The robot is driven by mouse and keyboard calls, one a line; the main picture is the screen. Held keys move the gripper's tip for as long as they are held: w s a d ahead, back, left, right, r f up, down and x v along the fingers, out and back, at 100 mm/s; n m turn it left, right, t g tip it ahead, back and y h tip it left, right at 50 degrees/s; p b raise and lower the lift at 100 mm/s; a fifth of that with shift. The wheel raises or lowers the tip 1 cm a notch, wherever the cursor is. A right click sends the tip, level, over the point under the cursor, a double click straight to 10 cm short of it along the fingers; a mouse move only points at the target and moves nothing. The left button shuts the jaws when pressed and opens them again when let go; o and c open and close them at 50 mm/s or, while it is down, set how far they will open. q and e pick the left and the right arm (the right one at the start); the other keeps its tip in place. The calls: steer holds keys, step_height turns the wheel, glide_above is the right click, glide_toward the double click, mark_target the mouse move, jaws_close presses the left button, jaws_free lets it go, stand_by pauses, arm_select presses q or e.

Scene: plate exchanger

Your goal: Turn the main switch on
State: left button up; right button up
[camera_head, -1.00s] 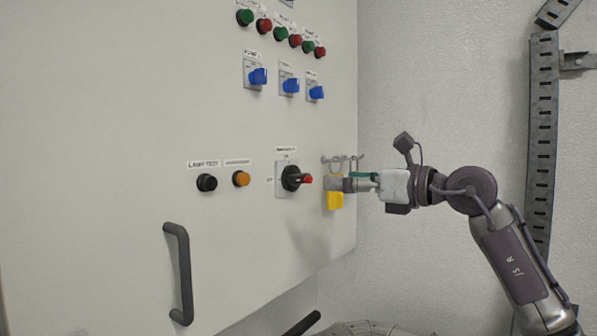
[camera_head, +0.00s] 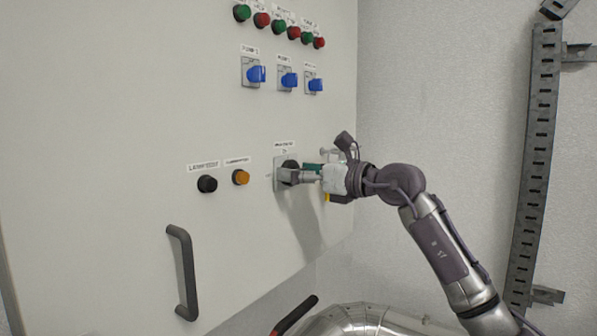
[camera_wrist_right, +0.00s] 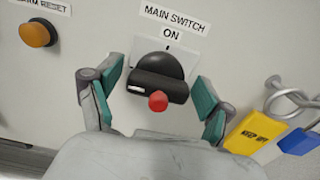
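The main switch is a black rotary knob with a red tip on a light plate (camera_head: 280,172) on the cabinet front. In the right wrist view its black handle (camera_wrist_right: 158,84) lies roughly across the picture, under the labels "MAIN SWITCH" and "ON". My right gripper (camera_head: 297,175) is at the switch and hides most of it in the head view. In the right wrist view the fingers of the right gripper (camera_wrist_right: 158,100) are spread, one on each side of the handle, with gaps visible. Whether the fingertips touch the plate cannot be told. My left gripper is not in view.
A yellow tag (camera_wrist_right: 254,132) and a blue padlock (camera_wrist_right: 298,140) hang on hooks right of the switch. An orange button (camera_head: 240,177) and a black button (camera_head: 207,184) are to the left. Blue switches (camera_head: 288,80) are above. A cabinet handle (camera_head: 184,272) is lower left.

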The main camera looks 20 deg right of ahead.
steer(key=c, duration=0.8)
steer(key=shift+c, duration=0.2)
steer(key=shift+m, duration=0.3)
steer(key=m, duration=0.4)
steer(key=shift+d+b, duration=0.15)
steer(key=shift+b, duration=0.2)
steer(key=m, duration=0.4)
steer(key=shift+w+m+b, duration=0.1)
steer(key=shift+m+b, duration=0.2)
steer(key=shift+m, duration=0.1)
steer(key=m, duration=0.4)
steer(key=shift+d+f, duration=0.1)
steer(key=shift+f+m+b, duration=0.1)
steer(key=shift+m+b, duration=0.2)
steer(key=shift+m, duration=1.9)
